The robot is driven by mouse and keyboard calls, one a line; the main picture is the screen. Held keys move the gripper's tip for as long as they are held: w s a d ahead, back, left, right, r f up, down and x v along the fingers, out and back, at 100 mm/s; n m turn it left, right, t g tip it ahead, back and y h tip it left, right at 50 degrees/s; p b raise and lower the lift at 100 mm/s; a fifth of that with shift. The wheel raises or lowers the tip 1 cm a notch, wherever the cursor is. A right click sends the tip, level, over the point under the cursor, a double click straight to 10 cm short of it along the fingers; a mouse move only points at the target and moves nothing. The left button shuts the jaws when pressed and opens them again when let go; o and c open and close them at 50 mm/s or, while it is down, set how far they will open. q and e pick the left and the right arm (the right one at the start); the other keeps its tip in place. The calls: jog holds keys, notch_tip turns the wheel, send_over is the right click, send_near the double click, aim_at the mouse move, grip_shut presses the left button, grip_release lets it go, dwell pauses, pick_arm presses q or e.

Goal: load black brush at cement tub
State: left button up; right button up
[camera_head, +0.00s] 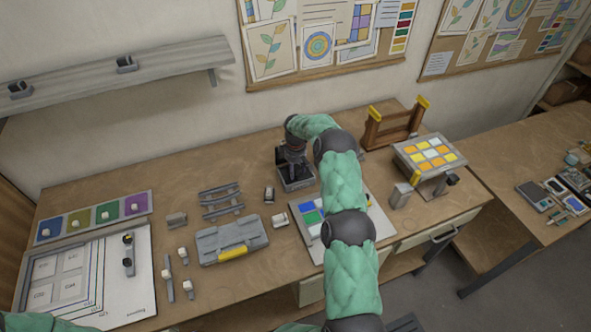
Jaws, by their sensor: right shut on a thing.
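My right gripper (294,158) points down over the cement tub (297,184), a small dark square container with a grey rim near the back middle of the bench. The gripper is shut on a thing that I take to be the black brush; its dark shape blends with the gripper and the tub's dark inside. I cannot tell whether its tip touches the tub's contents. My right arm reaches in from the bottom and hides part of the bench. My left gripper is out of view.
A grey rack (222,211) and a grey case with a yellow handle (233,253) lie left of the tub. A white board with coloured tiles (310,237) is partly behind my arm. A brown wooden rack (373,133) and a tilted tile panel (404,158) stand right.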

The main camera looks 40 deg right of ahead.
aim_at(295, 167)
jog(key=shift+r+p, duration=1.15)
jog(key=shift+r, duration=2.35)
